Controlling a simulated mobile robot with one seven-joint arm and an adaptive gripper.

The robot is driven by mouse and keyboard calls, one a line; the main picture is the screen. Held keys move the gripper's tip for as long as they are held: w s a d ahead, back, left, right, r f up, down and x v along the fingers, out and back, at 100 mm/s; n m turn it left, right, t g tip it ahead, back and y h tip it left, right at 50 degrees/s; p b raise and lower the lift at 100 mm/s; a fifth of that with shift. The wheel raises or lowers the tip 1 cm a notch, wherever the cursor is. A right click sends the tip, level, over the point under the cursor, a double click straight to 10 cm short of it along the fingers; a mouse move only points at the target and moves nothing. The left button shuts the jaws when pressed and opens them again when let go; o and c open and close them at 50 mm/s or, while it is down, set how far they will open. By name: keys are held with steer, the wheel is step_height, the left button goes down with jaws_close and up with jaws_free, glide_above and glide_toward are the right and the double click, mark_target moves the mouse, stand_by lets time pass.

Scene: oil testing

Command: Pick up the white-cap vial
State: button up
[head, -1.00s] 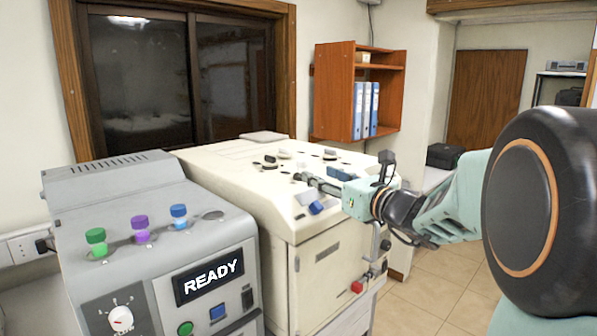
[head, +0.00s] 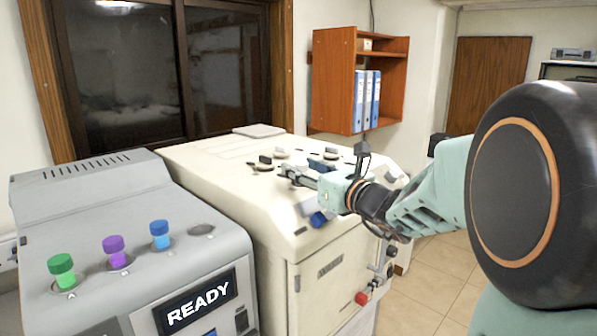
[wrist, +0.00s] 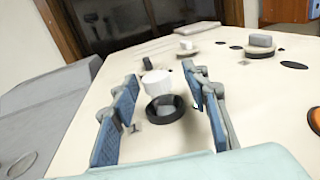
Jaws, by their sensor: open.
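The white-cap vial (wrist: 157,84) stands in a dark round socket (wrist: 165,108) on the cream machine's top, in the wrist view. Its cap is white and its lower part looks grey and glassy. My gripper (wrist: 160,76) is open, with one blue-padded finger on each side of the vial and visible gaps between. In the head view my gripper (head: 287,172) is low over the machine's top, and I cannot make out the vial there.
The cream machine (head: 225,165) has several knobs and discs on top, including a white knob (wrist: 187,45) and a grey knob (wrist: 260,40) beyond the vial. The grey machine (head: 110,190) holds green (head: 62,265), purple (head: 114,245) and blue (head: 160,230) capped vials.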

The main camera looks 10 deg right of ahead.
steer(key=shift+w+a, duration=0.2)
steer(key=shift+s+r, duration=0.1)
steer(key=shift+s, duration=0.1)
steer(key=shift+c, duration=1)
jaws_close()
